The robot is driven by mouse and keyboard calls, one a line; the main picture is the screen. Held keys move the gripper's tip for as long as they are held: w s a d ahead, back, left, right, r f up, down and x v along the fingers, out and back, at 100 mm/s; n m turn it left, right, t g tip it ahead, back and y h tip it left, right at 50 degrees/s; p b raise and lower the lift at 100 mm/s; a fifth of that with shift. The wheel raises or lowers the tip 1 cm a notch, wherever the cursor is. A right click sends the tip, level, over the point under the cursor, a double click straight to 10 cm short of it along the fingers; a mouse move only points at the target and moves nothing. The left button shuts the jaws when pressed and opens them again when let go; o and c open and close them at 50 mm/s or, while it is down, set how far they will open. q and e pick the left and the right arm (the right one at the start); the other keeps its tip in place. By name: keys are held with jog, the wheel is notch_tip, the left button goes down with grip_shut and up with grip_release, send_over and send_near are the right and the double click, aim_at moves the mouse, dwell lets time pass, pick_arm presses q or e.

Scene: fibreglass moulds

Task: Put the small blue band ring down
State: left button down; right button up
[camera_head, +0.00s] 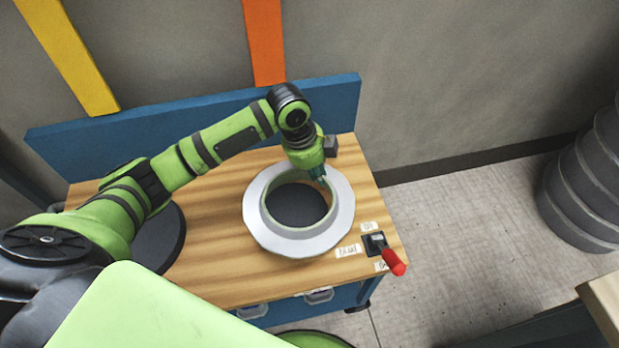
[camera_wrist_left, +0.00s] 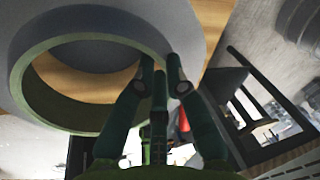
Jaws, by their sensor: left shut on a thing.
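A pale grey-white ring (camera_head: 258,213) with a wide flat flange and a raised pale greenish inner band shows on the right half of the bench; I see no clear blue on it. My left gripper (camera_head: 322,178) reaches down to the far right part of its band. In the left wrist view, the fingers (camera_wrist_left: 160,75) are shut on the edge of the band (camera_wrist_left: 98,133), and the grey flange (camera_wrist_left: 190,30) lies beyond. A dark round surface (camera_head: 297,205) shows through the opening. I cannot tell whether the ring touches what is below. My right gripper is not in view.
The wooden bench top (camera_head: 222,260) has a blue back panel (camera_head: 180,118). A red-handled lever (camera_head: 393,262) with small labels is at the front right corner. A small dark block (camera_head: 331,146) stands behind the ring. A dark disc (camera_head: 168,240) lies at left, partly behind my arm.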

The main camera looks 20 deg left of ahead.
pick_arm(q)
jog(key=shift+w+a+f, duration=0.9)
jog(key=shift+w+a, duration=0.2)
jog(key=shift+a, duration=0.1)
jog(key=shift+f, duration=2.05)
jog(key=c, duration=1.3)
grip_release()
jog(key=shift+f, duration=0.1)
jog(key=v, duration=1.2)
jog(key=shift+p, duration=0.3)
